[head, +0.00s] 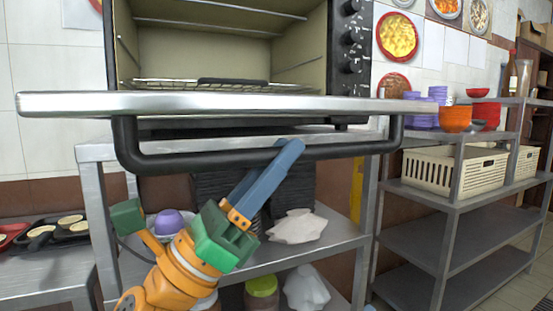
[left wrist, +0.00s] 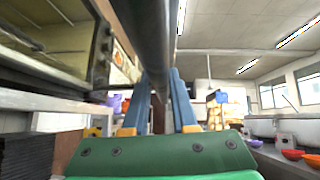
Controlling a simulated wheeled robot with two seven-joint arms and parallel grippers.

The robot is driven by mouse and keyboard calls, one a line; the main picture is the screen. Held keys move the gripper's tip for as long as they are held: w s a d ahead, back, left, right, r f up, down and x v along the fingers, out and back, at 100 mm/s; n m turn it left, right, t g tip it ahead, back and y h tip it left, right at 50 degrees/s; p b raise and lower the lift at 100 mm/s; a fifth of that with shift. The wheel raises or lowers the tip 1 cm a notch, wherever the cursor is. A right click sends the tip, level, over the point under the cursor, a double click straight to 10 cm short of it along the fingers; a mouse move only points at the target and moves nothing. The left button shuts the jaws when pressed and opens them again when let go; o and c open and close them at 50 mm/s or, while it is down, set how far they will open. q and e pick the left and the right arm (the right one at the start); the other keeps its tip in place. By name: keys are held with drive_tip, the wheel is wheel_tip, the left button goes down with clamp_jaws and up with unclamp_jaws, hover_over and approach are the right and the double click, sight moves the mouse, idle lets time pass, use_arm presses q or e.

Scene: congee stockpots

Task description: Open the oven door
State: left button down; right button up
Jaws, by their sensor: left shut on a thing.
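The oven (head: 230,50) stands on a metal rack, and its lit cavity shows with a wire shelf inside. Its door (head: 60,103) is folded down, about level, and seen nearly edge-on. The black bar handle (head: 200,161) runs along the door's near side. My left gripper (head: 285,152) reaches up from below and is shut on the handle, right of its middle. In the left wrist view the handle (left wrist: 150,35) passes between the two blue fingers (left wrist: 160,95). My right gripper is in neither view.
The metal rack (head: 93,152) under the oven holds dark stacked trays, a purple bowl and pale bags. A shelf unit (head: 455,201) with a cream basket (head: 425,173) and bowls stands to the right. A low counter with black pans (head: 60,233) is at the left.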

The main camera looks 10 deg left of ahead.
use_arm(q)
drive_tip(key=c, duration=0.7)
unclamp_jaws()
drive_tip(key=shift+w, duration=0.2)
drive_tip(key=shift+s, duration=0.1)
drive_tip(key=b+v, duration=0.3)
drive_tip(key=v, duration=0.4)
drive_tip(key=shift+b, duration=0.35)
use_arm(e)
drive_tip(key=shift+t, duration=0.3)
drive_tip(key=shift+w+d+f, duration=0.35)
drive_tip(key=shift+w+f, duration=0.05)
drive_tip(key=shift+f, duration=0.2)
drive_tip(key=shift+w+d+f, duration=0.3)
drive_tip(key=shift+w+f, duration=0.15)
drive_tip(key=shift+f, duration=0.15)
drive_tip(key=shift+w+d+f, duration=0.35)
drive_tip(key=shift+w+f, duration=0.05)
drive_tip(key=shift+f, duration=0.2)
